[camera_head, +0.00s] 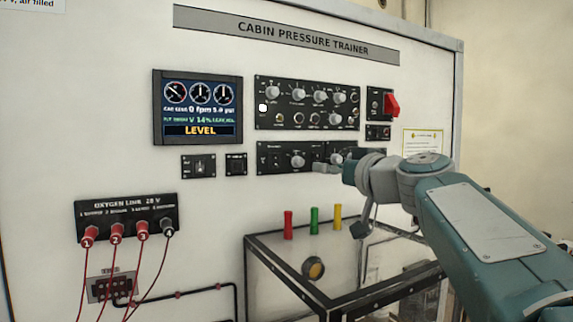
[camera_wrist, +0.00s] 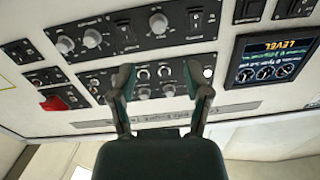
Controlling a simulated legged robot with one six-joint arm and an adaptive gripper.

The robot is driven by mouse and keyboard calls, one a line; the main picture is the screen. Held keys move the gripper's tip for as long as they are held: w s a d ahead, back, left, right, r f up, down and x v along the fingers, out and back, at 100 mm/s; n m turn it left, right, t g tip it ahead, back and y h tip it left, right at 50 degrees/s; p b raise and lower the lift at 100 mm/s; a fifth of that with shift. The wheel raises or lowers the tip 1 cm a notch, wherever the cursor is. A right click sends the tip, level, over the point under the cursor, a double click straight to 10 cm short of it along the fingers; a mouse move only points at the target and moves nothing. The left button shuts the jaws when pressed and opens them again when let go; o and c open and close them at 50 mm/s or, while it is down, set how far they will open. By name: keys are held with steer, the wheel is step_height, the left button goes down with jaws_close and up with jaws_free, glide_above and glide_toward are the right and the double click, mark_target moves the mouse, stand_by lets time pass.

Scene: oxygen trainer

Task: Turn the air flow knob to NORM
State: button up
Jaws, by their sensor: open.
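The air flow knob cannot be singled out, as the small labels are unreadable. The lower black panel (camera_head: 270,150) carries a grey knob (camera_head: 297,161) on its left and another knob (camera_head: 336,158) beside my gripper. In the wrist view, which is upside down, the left knob (camera_wrist: 158,23) sits above my fingertips and two more knobs (camera_wrist: 91,38) show to its left. My gripper (camera_head: 322,168) is close to the lower panel, at its lower edge; its right part is hidden by my arm. In the wrist view my gripper (camera_wrist: 160,78) is open, its fingers apart with nothing held.
The upper panel (camera_head: 305,107) holds several knobs and switches. A red-handled switch (camera_head: 392,104) is right of it, a display reading LEVEL (camera_head: 198,107) left. Below stands a dark-framed clear box (camera_head: 290,280) with red, green and yellow pieces (camera_head: 314,221) above its edge.

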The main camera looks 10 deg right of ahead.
mark_target(299, 164)
steer(key=x, duration=0.8)
steer(key=shift+w+a+f, duration=0.15)
steer(key=shift+w+a, duration=0.05)
steer(key=shift+w, duration=0.15)
steer(key=shift+w+a, duration=0.3)
steer(key=shift+w, duration=0.15)
steer(key=shift+d, duration=0.4)
jaws_close()
steer(key=shift+a, duration=0.15)
